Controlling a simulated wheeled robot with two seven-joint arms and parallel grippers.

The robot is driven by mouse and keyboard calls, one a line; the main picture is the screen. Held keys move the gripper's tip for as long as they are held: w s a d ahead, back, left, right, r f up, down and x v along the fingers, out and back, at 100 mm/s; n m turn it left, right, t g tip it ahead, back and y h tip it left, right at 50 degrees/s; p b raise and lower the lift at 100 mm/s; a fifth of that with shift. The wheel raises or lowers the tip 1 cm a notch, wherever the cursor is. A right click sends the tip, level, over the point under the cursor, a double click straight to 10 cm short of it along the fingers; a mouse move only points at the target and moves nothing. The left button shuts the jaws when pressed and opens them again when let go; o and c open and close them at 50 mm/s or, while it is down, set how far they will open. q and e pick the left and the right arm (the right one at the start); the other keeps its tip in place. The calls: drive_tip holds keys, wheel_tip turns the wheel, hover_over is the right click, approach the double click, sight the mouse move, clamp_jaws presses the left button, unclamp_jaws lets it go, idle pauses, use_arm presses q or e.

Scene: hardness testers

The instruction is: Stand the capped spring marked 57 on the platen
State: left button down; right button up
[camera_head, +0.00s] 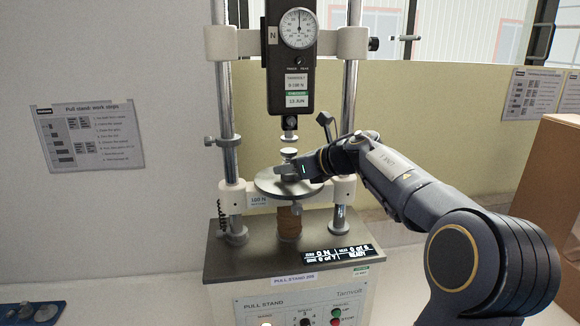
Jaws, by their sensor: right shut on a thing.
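The round grey platen (266,187) sits in the middle of the test stand, below the force gauge. My right gripper (289,169) reaches in from the right, just over the platen. It is shut on a small capped spring (289,152), whose light disc-shaped top shows above the fingers. The fingers hide most of the spring's body, and its marking cannot be read. I cannot tell whether its bottom touches the platen. The spring looks about upright, below the gauge's tip (289,123) with a small gap. My left gripper is not in view.
The gauge (291,75) hangs between two steel columns (226,120) that flank the platen. A stand base (240,262) with a display lies below. A blue tray (50,320) with round items is at the lower left. A cardboard box (550,190) stands at the right.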

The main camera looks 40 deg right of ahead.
sight(314, 187)
idle(0.3)
drive_tip(key=o, duration=1.5)
drive_tip(key=shift+c, duration=0.2)
drive_tip(key=shift+s, duration=0.1)
drive_tip(key=shift+s+d+b, duration=0.2)
drive_tip(key=shift+s+d, duration=0.05)
drive_tip(key=shift+s, duration=0.85)
drive_tip(key=shift+s+d+b, duration=0.2)
drive_tip(key=shift+s+d, duration=0.05)
drive_tip(key=shift+s, duration=0.9)
drive_tip(key=shift+s+d+b, duration=0.2)
drive_tip(key=shift+s+d, duration=0.05)
drive_tip(key=shift+s, duration=0.85)
